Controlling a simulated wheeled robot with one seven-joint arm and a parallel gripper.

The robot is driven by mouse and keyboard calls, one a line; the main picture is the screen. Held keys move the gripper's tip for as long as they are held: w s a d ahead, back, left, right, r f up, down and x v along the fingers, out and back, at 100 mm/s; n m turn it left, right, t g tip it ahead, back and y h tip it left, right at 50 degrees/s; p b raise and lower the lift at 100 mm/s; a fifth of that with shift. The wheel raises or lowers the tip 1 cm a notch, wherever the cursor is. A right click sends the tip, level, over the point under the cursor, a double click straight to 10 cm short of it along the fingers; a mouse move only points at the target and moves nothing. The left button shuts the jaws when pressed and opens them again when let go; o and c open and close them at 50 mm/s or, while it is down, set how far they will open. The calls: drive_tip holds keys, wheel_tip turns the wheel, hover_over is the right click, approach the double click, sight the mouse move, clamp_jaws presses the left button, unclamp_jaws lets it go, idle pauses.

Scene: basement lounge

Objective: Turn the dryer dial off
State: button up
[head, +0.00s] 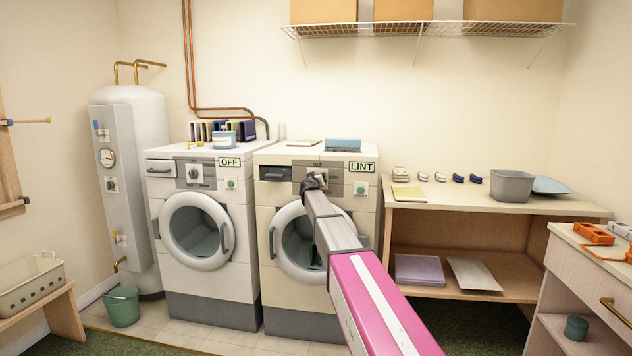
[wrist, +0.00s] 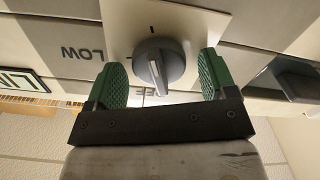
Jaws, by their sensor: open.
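The right-hand machine (head: 268,215) bears a LINT sign (head: 362,166), and my arm reaches to its control panel. In the wrist view the grey round dial (wrist: 164,64) sits on a pale plate, with a light pointer line on its face running toward the bottom of the picture. An upside-down LOW marking (wrist: 82,53) is to its left. My gripper (wrist: 162,76) is open, its green fingers on either side of the dial; I cannot tell whether they touch it.
The left machine (head: 205,210) has an OFF sign (head: 229,162) and its own dial. A table (head: 480,204) with a grey bin (head: 511,186) stands to the right. A wire shelf (head: 420,29) hangs above. A green bucket (head: 122,306) is on the floor at left.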

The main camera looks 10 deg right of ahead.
drive_tip(key=c, duration=0.9)
